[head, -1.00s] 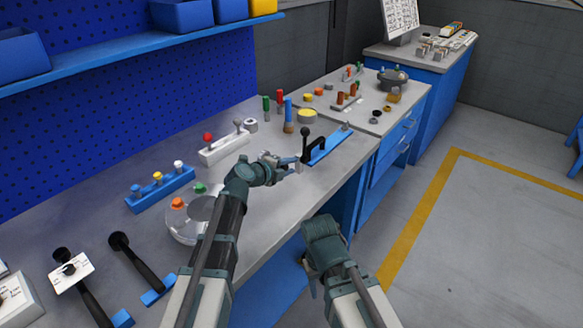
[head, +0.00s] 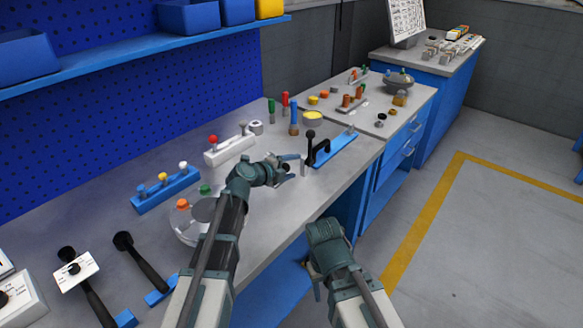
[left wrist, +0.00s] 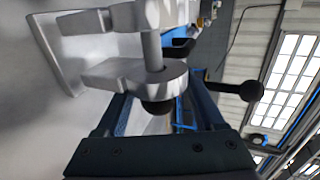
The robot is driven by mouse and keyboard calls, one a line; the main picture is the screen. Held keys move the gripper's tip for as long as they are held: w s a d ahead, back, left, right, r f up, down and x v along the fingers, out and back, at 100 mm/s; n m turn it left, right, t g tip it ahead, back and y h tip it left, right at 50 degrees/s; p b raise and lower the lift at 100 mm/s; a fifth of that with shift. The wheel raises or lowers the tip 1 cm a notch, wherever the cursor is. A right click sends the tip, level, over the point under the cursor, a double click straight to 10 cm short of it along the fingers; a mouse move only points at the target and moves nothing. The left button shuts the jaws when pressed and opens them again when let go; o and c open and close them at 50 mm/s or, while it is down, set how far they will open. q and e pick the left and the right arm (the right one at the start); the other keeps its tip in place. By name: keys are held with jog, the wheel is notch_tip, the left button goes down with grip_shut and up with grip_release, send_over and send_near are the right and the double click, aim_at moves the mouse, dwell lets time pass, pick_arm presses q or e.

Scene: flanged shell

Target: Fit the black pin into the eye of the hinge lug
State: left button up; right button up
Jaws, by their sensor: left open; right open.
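The hinge lug (head: 304,166) is a light grey piece near the bench's front edge. In the left wrist view its two ears (left wrist: 130,76) show large, with a grey pin shaft (left wrist: 152,48) running between them. The black knob of the pin (left wrist: 156,107) sits on the gripper side of the near ear; it also shows in the head view (head: 286,167). My left gripper (head: 296,168) is open, its fingers on either side of the knob and apart from it. How far the shaft enters the far ear is unclear. My right gripper (head: 315,284) is open, low before the bench, mostly hidden by its arm.
Just behind the lug stand a black-knobbed lever (head: 310,135) and a blue plate with a black handle (head: 335,149). A white rack (head: 230,151), a blue rack (head: 165,190) and a round clear container (head: 186,222) lie left.

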pick_arm(q)
jog(key=p+v, duration=0.5)
jog(key=v, duration=0.8)
jog(key=shift+s+a+r, duration=0.15)
jog(key=shift+s+a, duration=0.05)
jog(key=shift+s, duration=0.15)
jog(key=s+d+f+n+g, duration=0.1)
jog(key=d, duration=0.1)
jog(key=s+d+n+g+p, duration=0.1)
jog(key=s+d, duration=0.1)
jog(key=s+d+f+n+g+p, duration=0.1)
jog(key=s+d, duration=0.1)
jog(key=shift+d+f+g, duration=0.15)
jog(key=shift+f+g, duration=0.15)
jog(key=shift+g, duration=0.1)
jog(key=s+f+n+g+y+p, duration=0.3)
jog(key=s+n+g+y+p, duration=0.3)
jog(key=s+n, duration=1.2)
jog(key=g+y, duration=0.1)
jog(key=y, duration=0.2)
jog(key=shift+s+d+g, duration=0.25)
jog(key=shift+s+g, duration=0.05)
jog(key=shift+s, duration=0.05)
